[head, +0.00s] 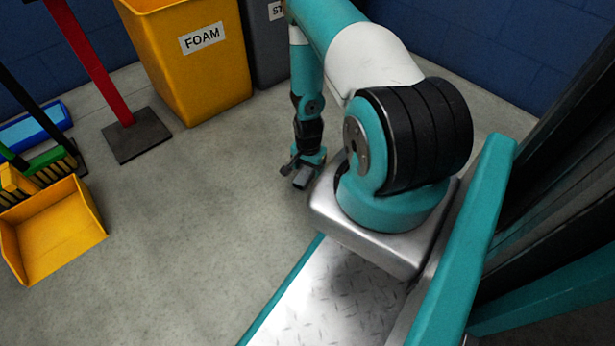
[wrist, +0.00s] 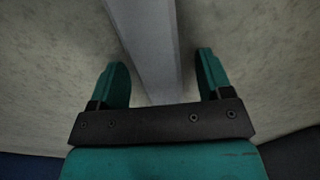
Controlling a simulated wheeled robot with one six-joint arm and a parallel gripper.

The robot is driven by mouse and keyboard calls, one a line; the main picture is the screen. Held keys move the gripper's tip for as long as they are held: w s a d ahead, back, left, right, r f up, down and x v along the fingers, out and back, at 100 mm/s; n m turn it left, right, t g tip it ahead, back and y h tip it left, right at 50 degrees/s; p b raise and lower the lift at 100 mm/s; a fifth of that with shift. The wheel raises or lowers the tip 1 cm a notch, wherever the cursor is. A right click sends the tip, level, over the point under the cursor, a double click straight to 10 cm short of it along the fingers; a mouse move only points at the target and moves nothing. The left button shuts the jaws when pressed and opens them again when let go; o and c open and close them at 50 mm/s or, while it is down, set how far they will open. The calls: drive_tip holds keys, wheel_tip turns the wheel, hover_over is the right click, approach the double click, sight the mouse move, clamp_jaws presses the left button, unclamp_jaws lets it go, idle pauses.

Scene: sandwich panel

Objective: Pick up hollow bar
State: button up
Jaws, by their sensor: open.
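A long grey bar (wrist: 147,40), which looks like the hollow bar, runs from the top edge of the wrist view down between my two fingers. Its lower end is hidden behind the dark gripper body. My gripper (wrist: 162,80) is open, with one teal finger on each side of the bar and a visible gap on both sides. I cannot tell how far the bar is below the fingertips. In the head view my gripper (head: 301,176) hangs low over the concrete floor beside my base. I cannot make out the bar in that view.
A yellow FOAM bin (head: 198,65) and a grey bin (head: 266,45) stand at the back. A red post on a dark base (head: 137,136), a yellow dustpan (head: 52,230) and a blue tray (head: 35,128) are at left. The floor (head: 190,220) between is clear.

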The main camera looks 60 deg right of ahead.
drive_tip(key=shift+f, duration=0.2)
drive_tip(key=c, duration=1.2)
drive_tip(key=shift+o, duration=0.2)
